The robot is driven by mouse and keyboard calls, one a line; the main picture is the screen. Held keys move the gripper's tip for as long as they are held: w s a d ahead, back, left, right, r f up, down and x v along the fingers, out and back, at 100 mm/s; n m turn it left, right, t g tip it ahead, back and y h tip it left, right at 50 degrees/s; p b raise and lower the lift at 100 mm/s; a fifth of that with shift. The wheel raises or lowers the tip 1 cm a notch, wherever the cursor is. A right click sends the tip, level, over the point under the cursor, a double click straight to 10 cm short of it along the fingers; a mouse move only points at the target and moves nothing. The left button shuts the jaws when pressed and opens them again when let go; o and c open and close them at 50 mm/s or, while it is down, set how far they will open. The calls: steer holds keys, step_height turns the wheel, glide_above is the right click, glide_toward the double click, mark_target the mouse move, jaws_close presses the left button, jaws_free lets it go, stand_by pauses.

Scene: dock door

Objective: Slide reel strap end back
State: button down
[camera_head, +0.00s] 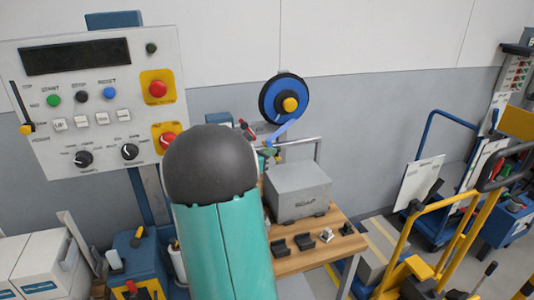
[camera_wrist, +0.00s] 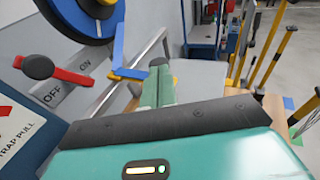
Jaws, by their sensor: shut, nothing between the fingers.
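In the head view my arm hides most of my gripper.
A black-knobbed red lever (camera_wrist: 58,74) on an OFF/ON plate is left of the strap. A metal rail (camera_wrist: 128,68) runs behind my fingers. A grey box (camera_head: 298,192) stands on the wooden bench (camera_head: 300,262) below the reel. A control panel (camera_head: 95,95) stands left; yellow-framed equipment stands right.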

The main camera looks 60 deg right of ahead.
steer(key=s+d, duration=1.4)
steer(key=shift+s, duration=0.2)
steer(key=shift+d+r, duration=0.1)
